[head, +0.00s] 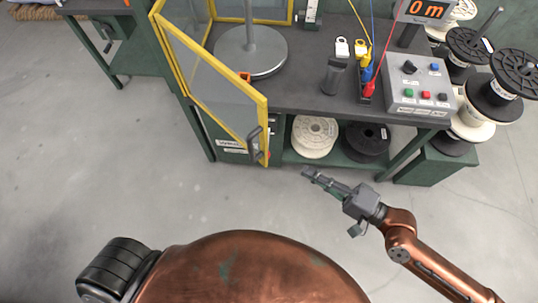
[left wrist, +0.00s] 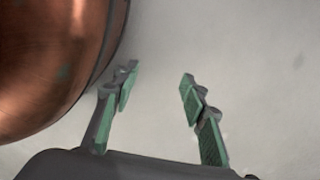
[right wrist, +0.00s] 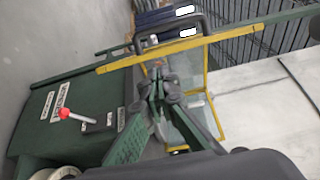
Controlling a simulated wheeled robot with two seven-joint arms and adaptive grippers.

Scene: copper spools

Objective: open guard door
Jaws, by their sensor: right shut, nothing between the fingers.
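The guard door (head: 215,88) is a clear panel in a yellow frame. In the head view it stands swung out at an angle from the front left of the bench, its free edge toward me. Its dark handle (head: 255,142) is near that edge; the handle also shows in the right wrist view (right wrist: 170,32). My right gripper (head: 308,172) is shut and empty, to the right of the door's free edge and apart from the handle in the head view. My left gripper (left wrist: 158,80) is open and empty over bare floor, beside my copper body; the head view does not show it.
The bench (head: 300,95) carries a round metal stand (head: 250,55), coloured plugs and a control box (head: 420,85). A white spool (head: 314,137) and a black spool (head: 367,142) sit on its lower shelf. Stacked spools (head: 490,95) stand at right. The grey floor (head: 100,170) in front is clear.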

